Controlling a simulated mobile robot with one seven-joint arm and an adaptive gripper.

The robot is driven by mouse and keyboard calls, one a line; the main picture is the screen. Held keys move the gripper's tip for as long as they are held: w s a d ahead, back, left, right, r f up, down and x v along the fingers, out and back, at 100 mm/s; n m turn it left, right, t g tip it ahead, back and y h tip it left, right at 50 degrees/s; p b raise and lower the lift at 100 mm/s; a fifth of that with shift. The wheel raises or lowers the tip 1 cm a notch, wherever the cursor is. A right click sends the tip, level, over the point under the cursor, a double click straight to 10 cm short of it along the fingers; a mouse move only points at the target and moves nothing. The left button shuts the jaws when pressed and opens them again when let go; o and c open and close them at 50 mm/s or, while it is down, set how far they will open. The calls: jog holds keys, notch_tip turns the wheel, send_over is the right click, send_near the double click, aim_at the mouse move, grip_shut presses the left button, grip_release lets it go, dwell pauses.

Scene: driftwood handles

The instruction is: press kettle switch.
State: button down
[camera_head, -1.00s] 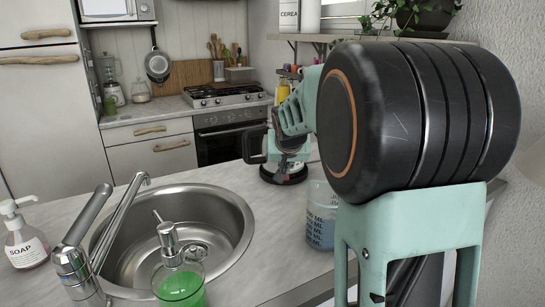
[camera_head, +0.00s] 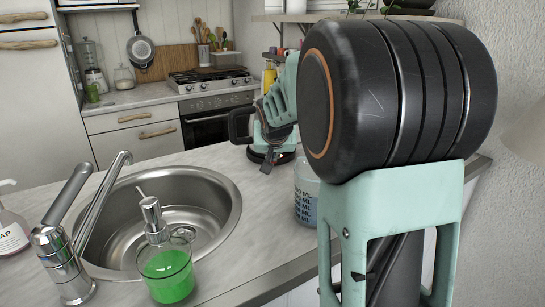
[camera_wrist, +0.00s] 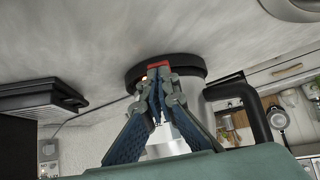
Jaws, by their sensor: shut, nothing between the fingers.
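The kettle (camera_head: 258,138) stands on its dark round base near the counter's far edge, mostly hidden behind my arm. Its black handle (camera_head: 238,124) points left. In the wrist view the kettle looks upside down: its silver body (camera_wrist: 185,90) is behind my fingers and its handle (camera_wrist: 255,105) is on the right. A red switch (camera_wrist: 158,64) shows at the black base, with a small orange glow beside it. My gripper (camera_wrist: 159,85) is shut and empty, its tips at the switch; I cannot tell whether they touch. In the head view my gripper (camera_head: 270,160) points down before the kettle.
A steel sink (camera_head: 215,235) with a tap (camera_head: 70,265) and a green soap bottle (camera_head: 165,270) is at left. A measuring beaker (camera_head: 305,195) stands on the counter near my arm. A dark boxy object (camera_wrist: 40,100) is left of the kettle in the wrist view.

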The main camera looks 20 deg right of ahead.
jog(key=shift+r, duration=0.25)
jog(key=shift+r+p, duration=0.5)
jog(key=shift+r, duration=0.2)
